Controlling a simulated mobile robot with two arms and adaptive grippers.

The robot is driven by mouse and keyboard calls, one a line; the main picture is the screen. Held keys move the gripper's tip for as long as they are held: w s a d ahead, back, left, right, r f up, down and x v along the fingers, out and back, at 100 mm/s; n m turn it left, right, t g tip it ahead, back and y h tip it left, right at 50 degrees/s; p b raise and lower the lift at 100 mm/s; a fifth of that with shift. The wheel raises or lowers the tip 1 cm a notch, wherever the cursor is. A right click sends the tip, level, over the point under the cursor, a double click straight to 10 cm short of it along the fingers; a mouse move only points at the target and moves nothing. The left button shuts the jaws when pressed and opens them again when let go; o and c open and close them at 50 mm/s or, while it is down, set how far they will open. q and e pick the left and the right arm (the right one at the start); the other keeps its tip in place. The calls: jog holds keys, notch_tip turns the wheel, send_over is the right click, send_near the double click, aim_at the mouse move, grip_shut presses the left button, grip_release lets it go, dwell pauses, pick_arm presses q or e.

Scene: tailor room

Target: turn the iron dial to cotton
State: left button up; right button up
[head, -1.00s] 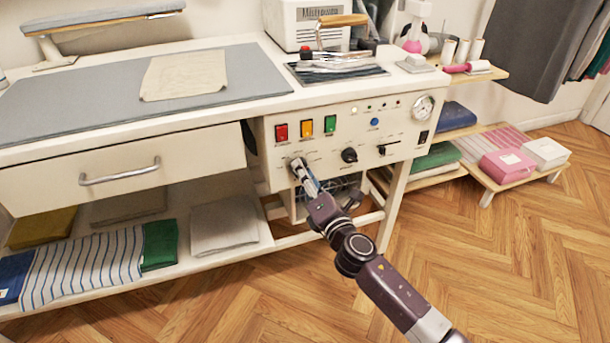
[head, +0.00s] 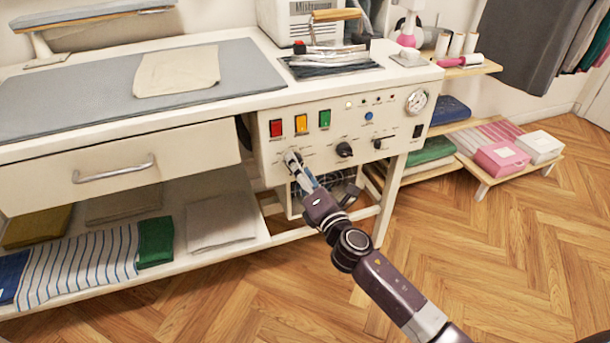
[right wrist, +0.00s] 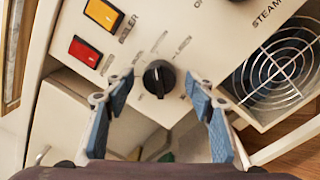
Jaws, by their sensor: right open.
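A control panel (head: 395,128) is on the front of the ironing station. In the right wrist view a round black dial (right wrist: 159,78) sits on the white panel, with small marks around it too small to read. My right gripper (right wrist: 159,84) is open, with one blue-padded finger on each side of the dial and a visible gap to each. In the head view my right gripper (head: 293,161) is at the panel's lower left, below the red switch, and largely hides this dial. The iron (head: 335,38) rests on top of the station. My left gripper is not in view.
Red (head: 276,128), yellow (head: 301,123) and green (head: 324,118) switches are above the gripper. A drawer (head: 118,170) is at left. The wooden floor in front is clear.

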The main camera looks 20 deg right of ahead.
jog(key=s+d, duration=0.1)
jog(key=s, duration=1.1)
jog(key=shift+f, duration=0.3)
jog(key=shift+d, duration=0.1)
